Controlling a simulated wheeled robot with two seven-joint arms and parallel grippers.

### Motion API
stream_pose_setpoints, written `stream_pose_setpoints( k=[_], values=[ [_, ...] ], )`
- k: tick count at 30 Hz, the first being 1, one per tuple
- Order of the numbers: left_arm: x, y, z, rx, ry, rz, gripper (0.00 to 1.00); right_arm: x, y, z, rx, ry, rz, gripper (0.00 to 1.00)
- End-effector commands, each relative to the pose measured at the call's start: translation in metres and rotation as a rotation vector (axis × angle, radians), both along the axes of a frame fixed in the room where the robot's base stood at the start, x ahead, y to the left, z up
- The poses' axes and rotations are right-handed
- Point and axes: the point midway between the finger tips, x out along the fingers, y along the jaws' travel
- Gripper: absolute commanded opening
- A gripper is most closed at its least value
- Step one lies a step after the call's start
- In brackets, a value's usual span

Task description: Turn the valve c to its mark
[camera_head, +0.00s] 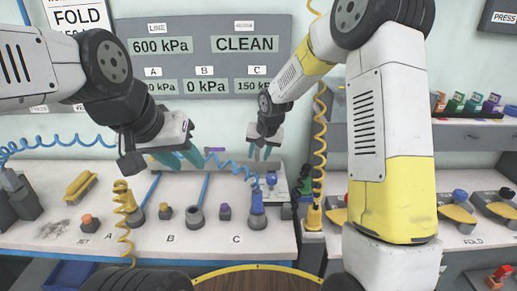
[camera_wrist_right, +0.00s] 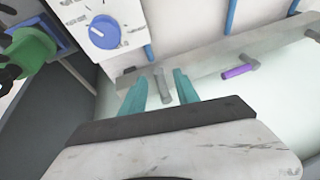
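A grey lever (camera_wrist_right: 162,85) on the light rail (camera_wrist_right: 205,68) appears to be valve c, as it lies below the display marked C (camera_head: 256,86). In the right wrist view it stands between the two teal fingers of my right gripper (camera_wrist_right: 161,78), with a gap on each side. The right gripper also shows in the head view (camera_head: 261,152), at the rail. Its fingers are open. The lever's mark cannot be made out. My left gripper (camera_head: 181,159) is at the rail further left, its teal fingers apart; whether a lever is between them is hidden.
A purple lever (camera_wrist_right: 240,71) is on the same rail. A white box with a blue knob (camera_wrist_right: 104,32) and a green part (camera_wrist_right: 28,50) are close by. Coiled blue hose (camera_head: 240,168) and yellow hose (camera_head: 319,130) hang near the arms. The bench (camera_head: 60,230) holds several fittings.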

Motion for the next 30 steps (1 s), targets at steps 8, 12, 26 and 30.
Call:
stream_pose_setpoints(
  k=[8,12,26,30],
  values=[
    [0.0,0.0,0.0,0.0,0.0,0.0,0.36,0.0005,0.0003,-0.0011,0.0,0.0,0.0,0.33],
    [0.0,0.0,0.0,0.0,0.0,0.0,0.36,0.0003,0.0003,-0.001,0.0,0.0,0.0,0.06],
    [0.0,0.0,0.0,0.0,0.0,0.0,0.36,0.0001,0.0003,-0.0009,0.0,0.001,0.0,0.0],
    [0.0,0.0,0.0,0.0,0.0,0.0,0.36,0.0,0.0003,-0.0008,0.0,0.001,0.0,0.0]
  ],
)
